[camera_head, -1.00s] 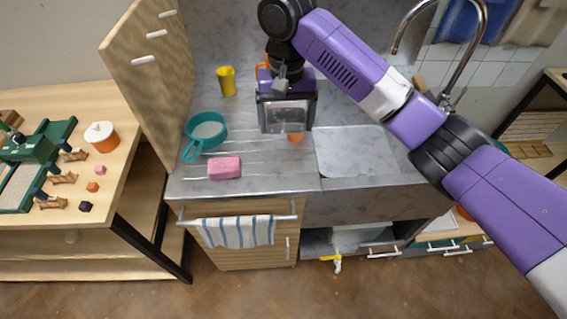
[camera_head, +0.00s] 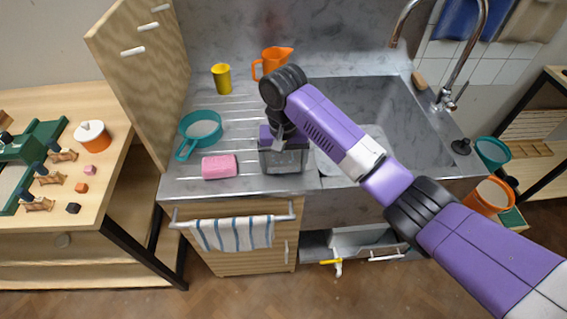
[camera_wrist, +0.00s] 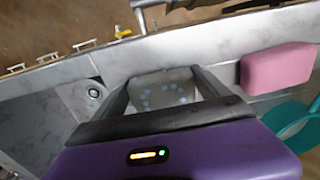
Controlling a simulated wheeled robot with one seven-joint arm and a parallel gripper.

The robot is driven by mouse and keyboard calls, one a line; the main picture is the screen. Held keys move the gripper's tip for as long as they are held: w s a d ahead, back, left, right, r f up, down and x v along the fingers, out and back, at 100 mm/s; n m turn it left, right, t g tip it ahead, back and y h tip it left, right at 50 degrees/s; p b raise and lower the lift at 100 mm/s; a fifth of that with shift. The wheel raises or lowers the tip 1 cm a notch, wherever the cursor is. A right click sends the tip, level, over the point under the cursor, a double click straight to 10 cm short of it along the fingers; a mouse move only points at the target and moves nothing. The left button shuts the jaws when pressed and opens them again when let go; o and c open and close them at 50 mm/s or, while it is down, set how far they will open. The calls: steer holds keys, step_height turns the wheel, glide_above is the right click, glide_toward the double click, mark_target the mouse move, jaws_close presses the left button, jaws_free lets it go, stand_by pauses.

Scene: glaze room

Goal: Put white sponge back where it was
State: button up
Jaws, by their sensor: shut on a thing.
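My gripper (camera_head: 284,166) is over the front of the grey counter, right of the pink sponge (camera_head: 220,167) and apart from it. In the wrist view, my gripper (camera_wrist: 160,82) is shut on a whitish piece with pale blue spots, which looks like the white sponge (camera_wrist: 166,93). In the head view, this piece is mostly hidden by the jaws. I cannot tell whether it touches the counter. The pink sponge also shows in the wrist view (camera_wrist: 278,68), to the right of the jaws.
A teal pan (camera_head: 202,127), a yellow cup (camera_head: 222,78) and an orange jug (camera_head: 272,60) stand farther back. The sink (camera_head: 400,105) is to the right. A striped towel (camera_head: 232,233) hangs on the front rail (camera_head: 180,224). A wooden door (camera_head: 140,75) stands open at the left.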

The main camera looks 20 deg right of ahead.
mark_target(283, 163)
steer(key=shift+f, duration=0.2)
steer(key=shift+f, duration=0.15)
steer(key=o, duration=1.2)
steer(key=shift+c, duration=0.2)
step_height(283, 163, up, 12)
steer(key=p, duration=0.2)
steer(key=shift+r, duration=0.2)
